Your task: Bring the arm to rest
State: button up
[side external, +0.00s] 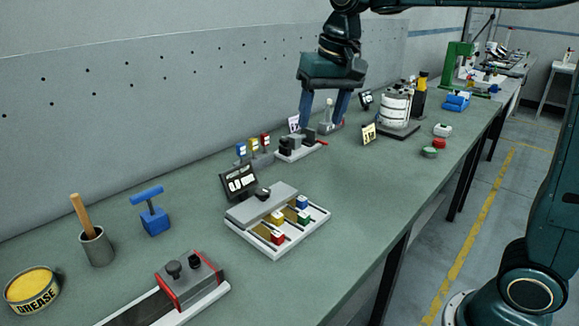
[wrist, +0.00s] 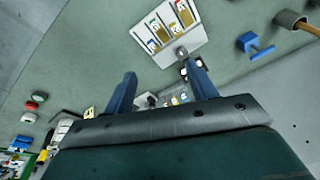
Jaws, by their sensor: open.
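My gripper (side external: 323,108) is open, with its two blue fingers apart and nothing between them. In the side view it hangs over the far part of the green bench, above or near a small dark fixture on a white base (side external: 298,149). The fingers also show in the wrist view (wrist: 160,88). The label magazine (side external: 277,218), a white tray with a grey cover and red, yellow, green and blue blocks, stands mid-bench, well apart from my gripper. It also shows at the top of the wrist view (wrist: 168,62).
A small display (side external: 239,182) stands behind the magazine. A rail with a red-ended block (side external: 188,281), a blue tool (side external: 151,212), a brush pot (side external: 96,246) and a grease tin (side external: 32,289) are nearer. A white coil (side external: 397,107) and buttons (side external: 439,142) stand farther right. The bench front is clear.

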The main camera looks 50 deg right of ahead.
jog(key=s+f+n+t, duration=0.1)
jog(key=s+f+n, duration=0.1)
jog(key=s, duration=0.8)
jog(key=s+d+f+n+t, duration=0.1)
jog(key=s+f, duration=0.3)
jog(key=s, duration=0.7)
jog(key=shift+s+f+n+t, duration=0.3)
jog(key=shift+n+t, duration=0.3)
jog(key=shift+n, duration=0.1)
jog(key=shift+d, duration=0.1)
